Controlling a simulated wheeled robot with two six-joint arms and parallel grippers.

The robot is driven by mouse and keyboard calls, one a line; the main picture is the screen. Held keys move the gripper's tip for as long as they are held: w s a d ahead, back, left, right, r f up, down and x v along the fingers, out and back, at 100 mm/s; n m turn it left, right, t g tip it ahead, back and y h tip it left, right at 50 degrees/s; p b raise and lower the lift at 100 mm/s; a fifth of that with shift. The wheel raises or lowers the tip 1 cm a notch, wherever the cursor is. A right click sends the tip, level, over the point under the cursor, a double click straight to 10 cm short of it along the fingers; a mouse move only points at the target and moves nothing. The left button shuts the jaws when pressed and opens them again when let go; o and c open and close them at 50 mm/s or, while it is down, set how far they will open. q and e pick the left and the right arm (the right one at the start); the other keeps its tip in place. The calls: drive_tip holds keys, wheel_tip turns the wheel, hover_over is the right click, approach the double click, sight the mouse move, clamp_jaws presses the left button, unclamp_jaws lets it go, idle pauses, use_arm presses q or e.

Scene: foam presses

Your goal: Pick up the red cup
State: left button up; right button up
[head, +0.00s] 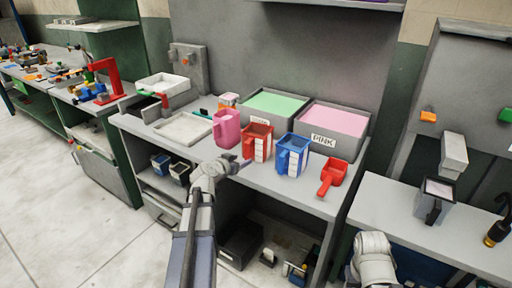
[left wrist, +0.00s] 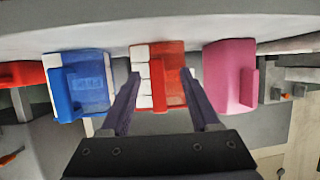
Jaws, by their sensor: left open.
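The red cup (head: 258,142), with white panels on its side, stands upright on the grey bench between the pink jug and the blue cup. My left gripper (head: 240,166) is just in front of it at the bench's front edge. In the left wrist view, my left gripper's (left wrist: 161,76) fingers are open, with the red cup (left wrist: 172,62) framed between their tips. I cannot tell whether either finger touches it. The cup's white-panelled part (left wrist: 142,75) lies toward the left finger there. My right gripper is not in view; only part of my right arm shows at lower right.
The pink jug (head: 227,128) and blue cup (head: 292,154) stand close on either side. A red scoop (head: 332,177) lies farther right. Green-filled (head: 274,103) and pink-filled (head: 336,118) bins stand behind. A shallow white tray (head: 184,129) is left.

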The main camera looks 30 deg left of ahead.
sight(247, 158)
use_arm(q)
drive_tip(key=b+x, duration=0.1)
drive_tip(key=x, duration=0.4)
drive_tip(key=shift+d, duration=0.2)
drive_tip(key=shift+r, duration=0.1)
clamp_jaws()
idle(0.3)
